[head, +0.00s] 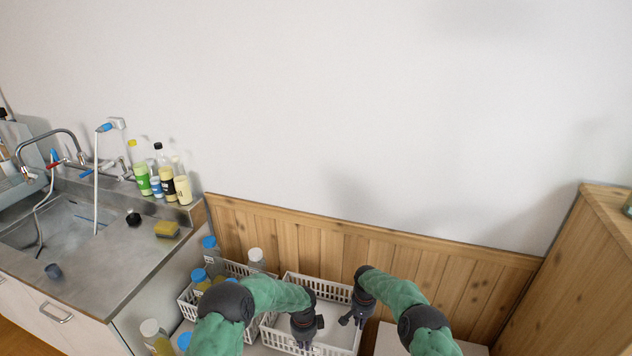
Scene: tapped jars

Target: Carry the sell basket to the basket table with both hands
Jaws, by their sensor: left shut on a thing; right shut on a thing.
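A white slatted basket (332,285) stands by the wooden panelling at the bottom middle of the head view. Its visible inside looks empty. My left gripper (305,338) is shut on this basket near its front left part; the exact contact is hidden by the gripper. My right gripper (352,317) is shut on the basket at its right side. My green arms hide parts of the basket. I see no label that tells which basket is the sell basket. The basket table cannot be clearly made out.
Left of it, a second white basket (188,303) holds several jars with blue or white lids. A lidded jar (156,338) stands in front. A steel sink counter (122,250) lies further left. A wooden cabinet (570,275) stands at right, with a pale surface (392,340) before it.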

